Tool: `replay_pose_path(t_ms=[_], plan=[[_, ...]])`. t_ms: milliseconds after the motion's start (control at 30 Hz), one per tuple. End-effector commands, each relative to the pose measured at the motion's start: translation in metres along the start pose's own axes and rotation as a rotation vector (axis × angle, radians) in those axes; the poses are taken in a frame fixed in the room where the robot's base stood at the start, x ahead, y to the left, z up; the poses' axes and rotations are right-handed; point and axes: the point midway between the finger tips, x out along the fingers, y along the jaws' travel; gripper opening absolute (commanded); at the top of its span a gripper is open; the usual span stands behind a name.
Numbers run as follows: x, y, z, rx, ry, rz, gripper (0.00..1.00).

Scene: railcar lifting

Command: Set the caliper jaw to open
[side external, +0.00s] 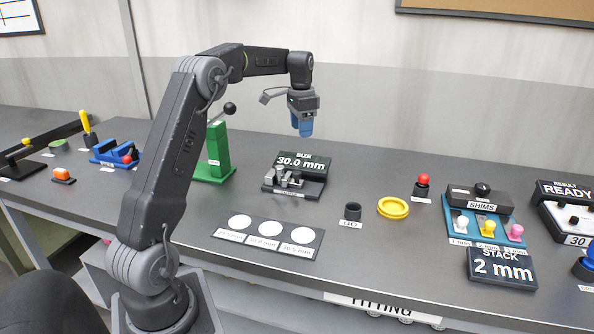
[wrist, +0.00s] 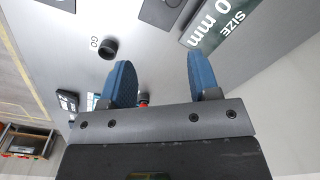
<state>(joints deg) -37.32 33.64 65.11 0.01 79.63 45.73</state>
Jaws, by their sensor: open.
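The caliper (side external: 296,187) sits mid-table, with small grey jaws on a dark base in front of a sign reading "SIZE 30.0 mm" (side external: 303,163). Its jaw gap is too small to judge. In the wrist view the size sign (wrist: 222,22) is at the top right, cut by the frame edge. My gripper (side external: 303,130) hangs in the air above and behind the caliper, apart from it. In the wrist view its two blue fingers (wrist: 162,75) stand apart with nothing between them.
A black GO ring (side external: 352,212), a yellow ring (side external: 393,208) and a red-topped knob (side external: 423,184) stand to the right. A card with white discs (side external: 269,228) lies in front. A green lever stand (side external: 217,155) rises left of the caliper. The shims tray (side external: 462,227) is further right.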

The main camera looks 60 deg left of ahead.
Motion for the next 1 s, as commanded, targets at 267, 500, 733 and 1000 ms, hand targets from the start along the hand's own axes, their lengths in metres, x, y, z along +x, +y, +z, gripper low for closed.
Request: replay_pose_path(t_ms=[267,500,733,1000], plan=[[0.025,-0.029,0.004,0.012,-0.021,0.023,0.56],[0.064,-0.027,0.005,0.011,-0.023,0.025,0.56],[0.111,-0.025,0.006,0.01,-0.022,0.024,0.56],[0.148,-0.025,0.006,0.01,-0.021,0.022,0.56]])
